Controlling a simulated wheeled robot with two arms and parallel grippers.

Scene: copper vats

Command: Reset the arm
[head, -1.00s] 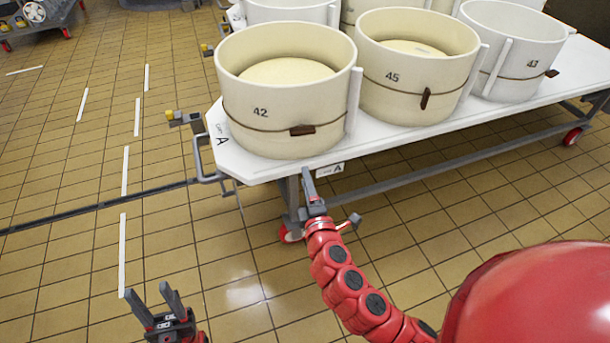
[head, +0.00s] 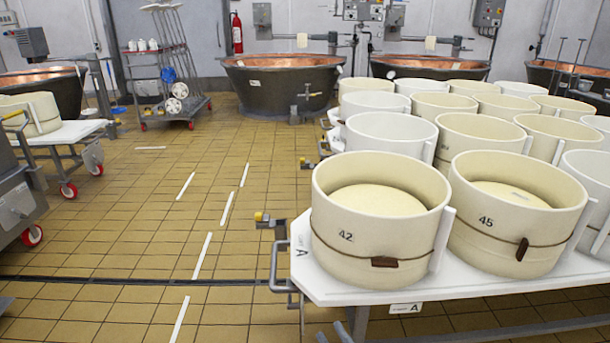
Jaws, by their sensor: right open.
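Only the fingertips of my right gripper (head: 333,334) show, at the bottom edge of the head view. They are two grey fingers standing apart, with nothing visible between them. They appear just in front of the near edge of a white table (head: 330,282), left of its small "A" label. The rest of that gripper and its arm are below the view. My left gripper is not in view.
Cream and white moulds, including 42 (head: 345,237) and 45 (head: 485,222), crowd the table. Copper vats (head: 280,85) line the back wall. A wheeled rack (head: 165,75) stands back left, a mould cart (head: 65,133) far left. Tiled floor (head: 140,215) between is open.

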